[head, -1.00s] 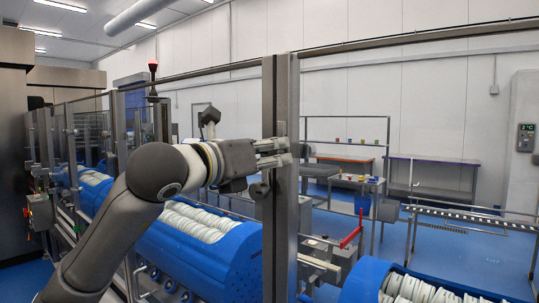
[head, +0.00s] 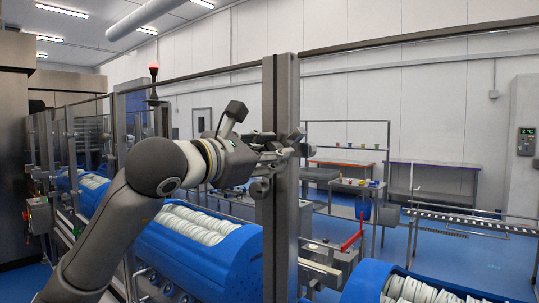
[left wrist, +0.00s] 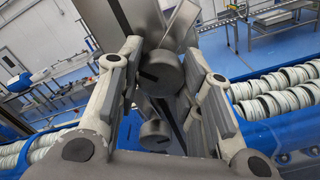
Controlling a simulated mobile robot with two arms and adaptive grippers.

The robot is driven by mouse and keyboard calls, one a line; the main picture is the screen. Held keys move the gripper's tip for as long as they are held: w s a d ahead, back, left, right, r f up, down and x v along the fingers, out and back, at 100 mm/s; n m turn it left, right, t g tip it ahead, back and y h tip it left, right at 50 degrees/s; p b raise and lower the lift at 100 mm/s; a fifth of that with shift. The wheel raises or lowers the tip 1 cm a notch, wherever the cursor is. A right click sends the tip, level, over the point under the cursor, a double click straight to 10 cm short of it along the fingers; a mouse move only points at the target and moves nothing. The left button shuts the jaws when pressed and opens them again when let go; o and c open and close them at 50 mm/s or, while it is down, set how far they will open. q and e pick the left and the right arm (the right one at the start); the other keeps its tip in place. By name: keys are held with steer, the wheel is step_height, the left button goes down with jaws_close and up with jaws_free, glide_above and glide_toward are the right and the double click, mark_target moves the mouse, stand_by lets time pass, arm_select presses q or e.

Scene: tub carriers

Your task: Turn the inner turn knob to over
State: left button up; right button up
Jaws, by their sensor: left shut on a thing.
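A grey post (head: 281,230) of the fence stands mid-view in the head view. My left gripper (head: 291,143) is at its upper part, turned on its side at a slant. In the left wrist view, a round grey turn knob (left wrist: 165,74) with a dark mark on its face sits between the fingers of my left gripper (left wrist: 161,62), which is shut on it. A second round knob (left wrist: 156,134) lies lower in that view. It shows in the head view just below the gripper (head: 260,189). I cannot tell which knob is the inner one. My right gripper is not in view.
Rails and clear panels run along the fence from the post. Behind it, a blue tub carrier (head: 225,257) holds white discs, with another blue carrier (head: 366,283) at lower right. A red handle (head: 352,241) stands right of the post. Tables stand farther back.

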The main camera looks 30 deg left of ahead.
arm_select(q)
steer(key=m, duration=0.4)
steer(key=shift+m, duration=2.2)
steer(key=o, duration=1)
steer(key=shift+o, duration=0.2)
steer(key=shift+s, duration=0.1)
steer(key=s, duration=1.2)
steer(key=shift+a, duration=0.45)
